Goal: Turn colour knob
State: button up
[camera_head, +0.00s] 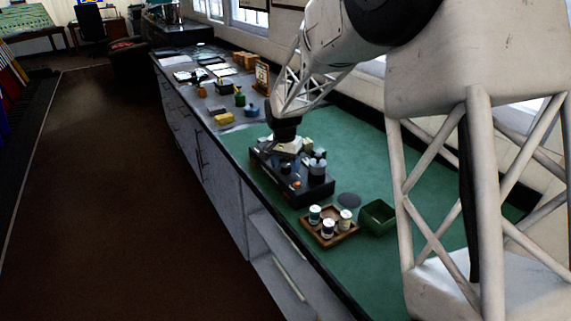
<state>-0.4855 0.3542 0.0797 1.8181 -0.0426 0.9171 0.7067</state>
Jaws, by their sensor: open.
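A black box-shaped device (310,193) stands on the green work surface. A dark cylinder with a pale silvery top (317,169) stands at its near right end. A small orange spot (297,184) and a small dark knob-like part (285,169) show on its top. I cannot tell which part is the colour knob. My gripper (284,146) points down over the far part of the device, by some cream-coloured parts. It is open. Its fingertips are small and partly hidden, so I cannot tell whether they touch anything.
A wooden tray (318,238) with several small white-capped jars stands near the counter's front edge. A green open box (377,217) and a dark disc (349,200) are nearby. Yellow blocks (223,118) and small containers stand farther back. Green surface behind the box is clear.

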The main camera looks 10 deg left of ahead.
jog(key=shift+c, duration=0.3)
jog(key=c, duration=0.9)
jog(key=shift+o, duration=0.2)
jog(key=shift+n, duration=0.4)
jog(key=n, duration=0.9)
jog(key=shift+t, duration=0.3)
jog(key=o, duration=0.9)
